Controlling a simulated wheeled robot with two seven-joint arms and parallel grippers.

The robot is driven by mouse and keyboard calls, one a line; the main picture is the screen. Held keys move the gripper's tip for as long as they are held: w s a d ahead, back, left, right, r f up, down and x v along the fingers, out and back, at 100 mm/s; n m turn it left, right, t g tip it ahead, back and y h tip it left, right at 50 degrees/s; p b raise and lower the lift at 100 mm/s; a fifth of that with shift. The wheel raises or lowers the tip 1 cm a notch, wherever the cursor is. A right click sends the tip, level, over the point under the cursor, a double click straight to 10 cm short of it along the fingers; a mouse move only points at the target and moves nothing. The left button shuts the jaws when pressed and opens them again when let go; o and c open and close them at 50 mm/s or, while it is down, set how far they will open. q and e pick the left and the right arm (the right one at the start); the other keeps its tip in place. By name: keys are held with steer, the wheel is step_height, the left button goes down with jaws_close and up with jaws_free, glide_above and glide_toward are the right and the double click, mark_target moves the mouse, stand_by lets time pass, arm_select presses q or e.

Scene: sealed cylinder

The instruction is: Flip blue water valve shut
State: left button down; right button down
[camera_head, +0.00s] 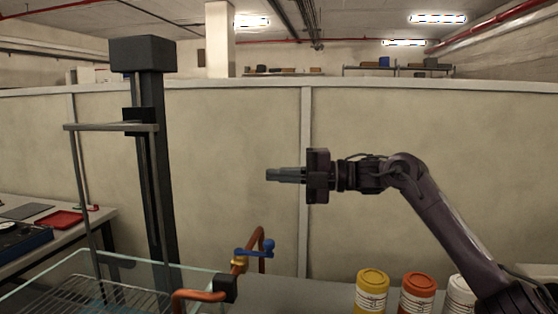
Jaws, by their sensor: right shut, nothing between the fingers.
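The blue valve handle (256,251) sits on a brass valve body (239,263) in a copper pipe (200,295) at the bottom middle of the head view. The handle lies roughly level across the pipe, with a blue knob at its right end. My right gripper (270,175) is shut and empty. It points left, well above the valve and apart from it in the picture. My left gripper is not in view.
A glass tank (140,262) with a wire rack stands at the lower left, beside a tall black column (155,190). Yellow (371,292), orange (417,295) and white (460,296) containers stand at the lower right. A pale partition runs behind.

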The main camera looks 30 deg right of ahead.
step_height(320, 180, up, 3)
steer(key=shift+a+f, duration=0.1)
steer(key=shift+f, duration=0.1)
steer(key=shift+s+f, duration=0.1)
stand_by(0.4)
